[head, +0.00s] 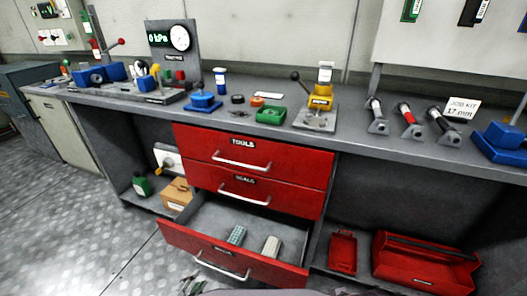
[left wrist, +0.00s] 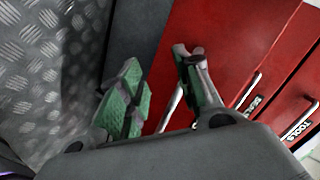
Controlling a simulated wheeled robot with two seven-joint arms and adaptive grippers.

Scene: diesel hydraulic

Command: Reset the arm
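My left gripper (head: 192,285) shows only in part at the bottom edge of the head view, just left of and in front of the open bottom drawer (head: 180,238). In the left wrist view its two green-padded fingers (left wrist: 160,78) are spread apart with nothing gripped. A pale bar handle (left wrist: 172,108) shows between and beyond the fingers; I cannot tell how far it is from them. The drawer's handle (head: 222,268) is free of the fingers in the head view. The drawer holds a grey-green block (head: 237,235) and a pale block (head: 271,246). My right gripper is not in view.
Two red drawers above, TOOLS (head: 205,147) and SEALS (head: 212,179), are shut. The grey workbench (head: 350,140) carries gauges, a yellow device (head: 321,98) and several cylinders. A red toolbox (head: 420,262) stands below right. Free floor (head: 80,230) lies at left.

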